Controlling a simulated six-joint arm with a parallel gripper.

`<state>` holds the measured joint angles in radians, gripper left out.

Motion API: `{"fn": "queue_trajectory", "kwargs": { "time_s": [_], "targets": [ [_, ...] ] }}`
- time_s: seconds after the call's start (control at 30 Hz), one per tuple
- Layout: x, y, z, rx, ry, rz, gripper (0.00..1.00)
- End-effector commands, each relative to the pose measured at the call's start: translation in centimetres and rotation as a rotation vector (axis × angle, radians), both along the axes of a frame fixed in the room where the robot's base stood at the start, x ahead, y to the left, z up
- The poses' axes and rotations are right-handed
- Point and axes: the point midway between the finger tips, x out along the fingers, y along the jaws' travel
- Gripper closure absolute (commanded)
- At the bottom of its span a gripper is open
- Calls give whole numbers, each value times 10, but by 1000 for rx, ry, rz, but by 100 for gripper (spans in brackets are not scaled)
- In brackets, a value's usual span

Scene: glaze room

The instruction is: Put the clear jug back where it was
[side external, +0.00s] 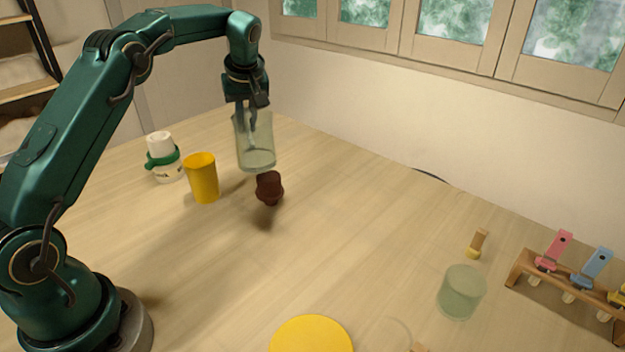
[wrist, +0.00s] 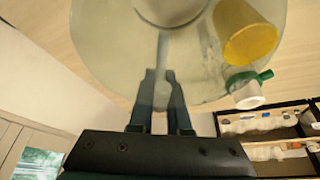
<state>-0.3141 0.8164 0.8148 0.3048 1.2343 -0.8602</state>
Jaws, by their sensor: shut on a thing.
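The clear jug (side external: 258,152) is a see-through, faintly greenish vessel, roughly upright. My gripper (side external: 247,117) is shut on it from above, and it appears to hang above the table. In the wrist view the jug (wrist: 105,45) fills the upper middle, with my gripper's fingers (wrist: 160,88) closed together at a pale strip of it. I cannot tell whether that strip is a handle or the wall. In the side view the jug's base appears just above and behind a dark brown object.
The dark brown object (side external: 269,187), a yellow cup (side external: 203,180) and a white, green-banded container (side external: 161,148) stand close by. A second clear vessel (side external: 461,293), a small brush-like tool (side external: 477,243), a yellow disc (side external: 311,336) and a wooden rack (side external: 537,272) are farther right. The table's middle is mostly clear.

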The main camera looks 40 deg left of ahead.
Motion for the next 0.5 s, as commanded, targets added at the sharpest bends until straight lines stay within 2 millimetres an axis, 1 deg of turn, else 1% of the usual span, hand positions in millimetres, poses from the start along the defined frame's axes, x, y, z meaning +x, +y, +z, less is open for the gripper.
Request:
{"fn": "queue_trajectory", "kwargs": {
  "time_s": [0.13, 0.27, 0.37, 0.5],
  "targets": [
    [6, -12, -2, -1, 1, -173, 100],
    [16, -33, -1, 0, -4, -363, 100],
    [23, -55, 0, -1, -4, -527, 100],
    [33, -94, 6, 0, -6, -774, 100]
  ]
}}
